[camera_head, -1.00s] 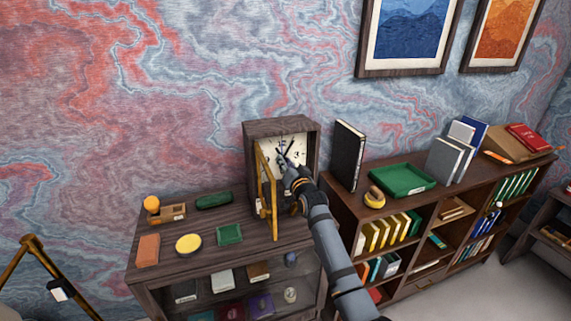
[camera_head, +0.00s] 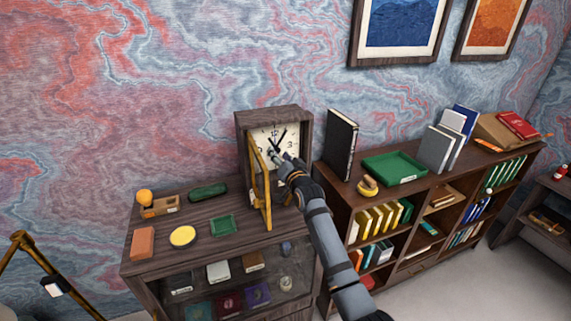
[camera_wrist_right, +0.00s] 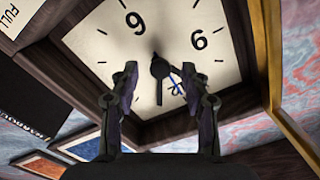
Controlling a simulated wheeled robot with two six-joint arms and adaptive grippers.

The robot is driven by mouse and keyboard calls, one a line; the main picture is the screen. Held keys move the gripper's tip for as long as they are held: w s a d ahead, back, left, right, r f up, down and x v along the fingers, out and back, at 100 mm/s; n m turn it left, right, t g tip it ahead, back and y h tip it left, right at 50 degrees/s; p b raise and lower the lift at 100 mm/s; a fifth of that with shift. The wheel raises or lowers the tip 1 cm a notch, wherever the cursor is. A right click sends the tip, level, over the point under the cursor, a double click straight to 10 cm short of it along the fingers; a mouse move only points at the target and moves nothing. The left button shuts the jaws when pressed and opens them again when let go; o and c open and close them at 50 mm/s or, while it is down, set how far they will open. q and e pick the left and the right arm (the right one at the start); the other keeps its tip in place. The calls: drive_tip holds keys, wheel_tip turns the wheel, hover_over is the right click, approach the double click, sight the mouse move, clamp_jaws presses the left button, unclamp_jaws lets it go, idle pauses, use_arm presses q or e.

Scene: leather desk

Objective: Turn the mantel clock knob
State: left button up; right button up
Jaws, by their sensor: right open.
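The mantel clock (camera_head: 295,125) is a dark wooden box with a white dial (camera_head: 290,137) and black hands, standing on the dark cabinet. Its gold-framed door (camera_head: 264,205) is swung open on the left side. My right gripper (camera_head: 277,158) is in front of the lower dial and hides part of it. In the right wrist view the fingers (camera_wrist_right: 161,95) are open, with nothing between them gripped. The dial's dark round centre (camera_wrist_right: 160,68) and a hand pointing down show between and beyond the fingertips. I cannot clearly tell a separate knob. My left gripper is not in view.
Left of the clock, the cabinet top (camera_head: 185,212) holds a green case (camera_head: 208,190), a yellow round tin (camera_head: 182,236) and other small items. On the right, a bookshelf carries a black book (camera_head: 341,145) and a green tray (camera_head: 394,167). A gold-legged stand (camera_head: 30,245) is far left.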

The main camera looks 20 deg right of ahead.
drive_tip(key=s, duration=1)
drive_tip(key=shift+s+d, duration=0.2)
drive_tip(key=shift+s, duration=0.05)
drive_tip(key=shift+c, duration=0.3)
